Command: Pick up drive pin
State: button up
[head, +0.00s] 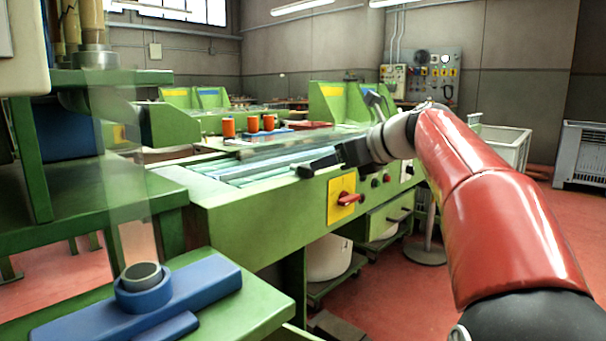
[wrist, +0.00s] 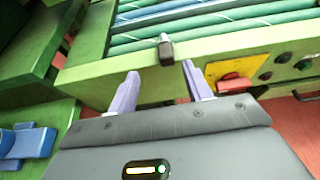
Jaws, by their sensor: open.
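A small dark grey peg (wrist: 166,50), which looks like the drive pin, sits at the edge of the green machine in the wrist view. My gripper (wrist: 160,69) is open, with one pale finger to each side and the peg just ahead, between the fingertips. No finger visibly touches it. In the head view my gripper (head: 322,163) is over the machine's front edge, and I cannot clearly tell the peg from the dark fingers there.
The green machine (head: 262,222) has blue-green rollers on top and a red switch on a yellow plate (head: 342,200) on its front. Orange cylinders (head: 253,124) stand behind. A blue fixture with a grey ring (head: 143,275) is at lower left.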

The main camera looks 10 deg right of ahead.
aim_at(309, 168)
jog(key=x, duration=0.5)
jog(key=b+x, duration=0.1)
jog(key=x, duration=0.1)
jog(key=shift+w+d+f, duration=0.15)
jog(key=shift+w+d, duration=0.05)
jog(key=shift+w, duration=0.4)
jog(key=c, duration=1)
